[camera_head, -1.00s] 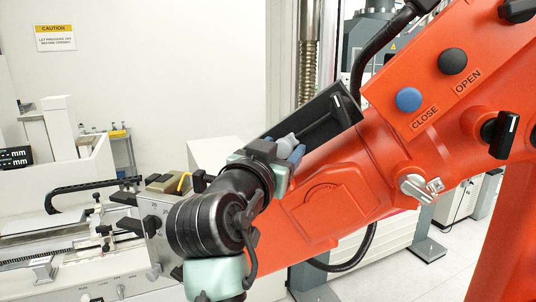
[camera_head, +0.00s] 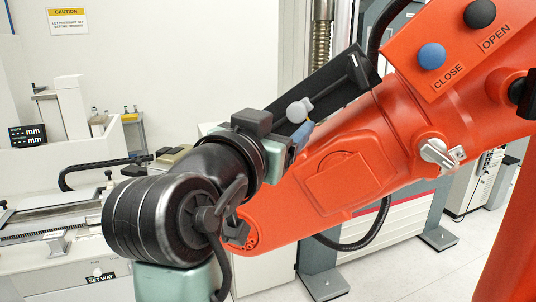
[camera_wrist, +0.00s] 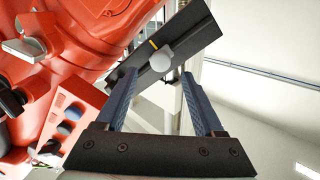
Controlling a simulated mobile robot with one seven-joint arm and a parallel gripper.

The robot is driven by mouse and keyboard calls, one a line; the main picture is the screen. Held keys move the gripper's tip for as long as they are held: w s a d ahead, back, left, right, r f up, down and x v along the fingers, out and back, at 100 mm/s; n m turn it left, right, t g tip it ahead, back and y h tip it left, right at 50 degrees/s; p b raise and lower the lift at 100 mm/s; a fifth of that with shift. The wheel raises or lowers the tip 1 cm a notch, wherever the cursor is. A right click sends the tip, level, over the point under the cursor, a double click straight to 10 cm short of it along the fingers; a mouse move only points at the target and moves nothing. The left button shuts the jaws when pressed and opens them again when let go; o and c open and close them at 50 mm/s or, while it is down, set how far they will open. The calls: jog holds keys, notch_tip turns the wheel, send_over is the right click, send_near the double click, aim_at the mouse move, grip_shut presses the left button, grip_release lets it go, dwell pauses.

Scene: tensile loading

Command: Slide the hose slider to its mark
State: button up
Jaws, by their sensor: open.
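The hose slider shows as a round grey knob (camera_head: 299,109) on a black sloping rail (camera_head: 335,85) beside an orange machine body. The knob sits toward the rail's lower end in the head view; a small pale line shows near the upper end. In the wrist view the knob (camera_wrist: 161,61) lies just beyond and between the fingertips, with a short yellow line beside it on the dark rail. My gripper (camera_wrist: 160,76) has two blue fingers, open on either side of the knob; contact cannot be told. My wrist hides part of the fingers in the head view.
The orange body (camera_head: 340,185) carries a blue CLOSE button (camera_head: 431,56), a dark OPEN button (camera_head: 480,13) and a silver latch (camera_head: 438,153) close to the rail. A white bench machine (camera_head: 60,262) stands at left. A black hose hangs behind the orange body.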

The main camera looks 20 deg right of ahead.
jog(key=b+v, duration=0.1)
jog(key=v, duration=0.4)
jog(key=shift+s+a+b, duration=0.25)
jog(key=shift+s+b, duration=0.1)
jog(key=s+a+r+n+t+y+b, duration=0.4)
jog(key=s+a+r+n+t+y, duration=0.3)
jog(key=a+t+y, duration=0.5)
jog(key=s+n+t, duration=0.2)
jog(key=shift+s+a+n, duration=0.3)
jog(key=shift+s+n, duration=0.05)
jog(key=shift+n, duration=0.05)
dwell(2.1)
